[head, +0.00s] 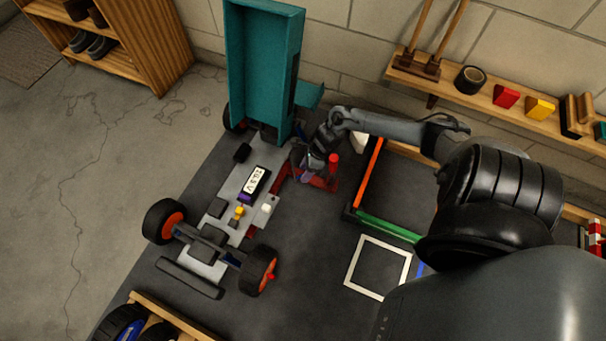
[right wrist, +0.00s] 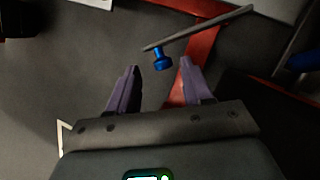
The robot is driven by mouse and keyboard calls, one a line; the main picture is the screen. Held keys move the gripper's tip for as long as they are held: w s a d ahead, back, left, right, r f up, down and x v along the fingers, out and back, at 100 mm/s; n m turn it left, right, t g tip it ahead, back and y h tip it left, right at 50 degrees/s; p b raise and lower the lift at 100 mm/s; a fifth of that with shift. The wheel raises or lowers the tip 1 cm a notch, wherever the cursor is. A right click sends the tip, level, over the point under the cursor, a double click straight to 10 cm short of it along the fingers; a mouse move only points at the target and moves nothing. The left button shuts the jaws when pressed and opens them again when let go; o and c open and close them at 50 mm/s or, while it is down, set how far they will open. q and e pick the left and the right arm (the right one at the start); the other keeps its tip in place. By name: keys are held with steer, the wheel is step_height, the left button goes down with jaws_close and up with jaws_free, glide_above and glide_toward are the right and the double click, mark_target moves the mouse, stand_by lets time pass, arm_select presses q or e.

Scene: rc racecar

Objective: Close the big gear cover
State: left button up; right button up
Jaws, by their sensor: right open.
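The racecar chassis (head: 224,227) stands on the dark mat with its teal body shell (head: 263,75) raised upright at the far end. I cannot surely tell which part is the big gear cover. In the right wrist view, a thin grey plate seen edge-on (right wrist: 205,28) carries a blue knob (right wrist: 161,60). My right gripper (head: 305,173) is beside the right side of the chassis, near its far end. In the right wrist view, its two purple fingers (right wrist: 160,72) are apart, with the knob between or just beyond their tips; contact is unclear. My left gripper is out of view.
A red part with an upright post (head: 333,164) stands just right of my right gripper. An orange and green frame (head: 370,172) and a white square outline (head: 377,267) lie further right. A wooden shelf (head: 488,88) runs along the wall.

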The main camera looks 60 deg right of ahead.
step_height(320, 180, down, 2)
steer(key=shift+w+f+b, duration=0.1)
steer(key=shift+w+b, duration=0.05)
steer(key=shift+b, duration=0.3)
steer(key=shift+w+a, duration=0.1)
steer(key=shift+a, duration=0.1)
steer(key=shift+d, duration=0.1)
jaws_close()
